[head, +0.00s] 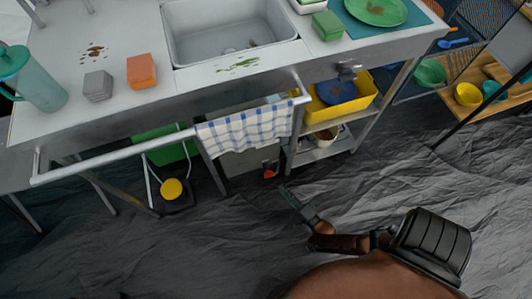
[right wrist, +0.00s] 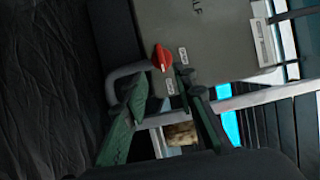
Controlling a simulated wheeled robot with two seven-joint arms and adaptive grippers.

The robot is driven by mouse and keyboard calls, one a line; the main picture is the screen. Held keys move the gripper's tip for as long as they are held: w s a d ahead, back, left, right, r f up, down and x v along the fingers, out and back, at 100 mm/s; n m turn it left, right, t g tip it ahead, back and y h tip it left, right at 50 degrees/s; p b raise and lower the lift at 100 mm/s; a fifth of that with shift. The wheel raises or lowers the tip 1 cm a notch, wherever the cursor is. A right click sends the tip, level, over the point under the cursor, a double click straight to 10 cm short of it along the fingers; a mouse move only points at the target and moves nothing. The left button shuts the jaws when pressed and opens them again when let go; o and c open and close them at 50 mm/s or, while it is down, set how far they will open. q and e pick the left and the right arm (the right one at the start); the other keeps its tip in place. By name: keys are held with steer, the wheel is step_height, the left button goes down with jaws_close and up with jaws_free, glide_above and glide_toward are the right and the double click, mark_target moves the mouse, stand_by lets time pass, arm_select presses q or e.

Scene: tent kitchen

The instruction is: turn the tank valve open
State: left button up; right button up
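The tank valve is a small red handle (right wrist: 162,57) on the face of a grey tank (right wrist: 215,30) in the right wrist view. Small white labels sit beside the handle. In the head view a red spot (head: 270,169), which looks like the same handle, shows low under the counter below the towel. My right gripper (head: 291,196) reaches toward it from the lower right, apart from it. In the right wrist view its green fingers (right wrist: 162,82) are spread and empty, with the red handle just beyond the tips. My left gripper is out of view.
The counter's front rail (head: 110,158) and a checked towel (head: 245,130) hang above the tank area. A shelf with a yellow bin (head: 340,108) stands right of it. A green bin (head: 165,147) is at left. Dark crumpled floor cloth (head: 180,240) lies open in front.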

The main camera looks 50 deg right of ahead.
mark_target(269, 174)
steer(key=w+d+b, duration=0.1)
steer(key=w, duration=0.6)
steer(key=shift+w, duration=0.3)
steer(key=shift+d+r, duration=0.1)
jaws_close()
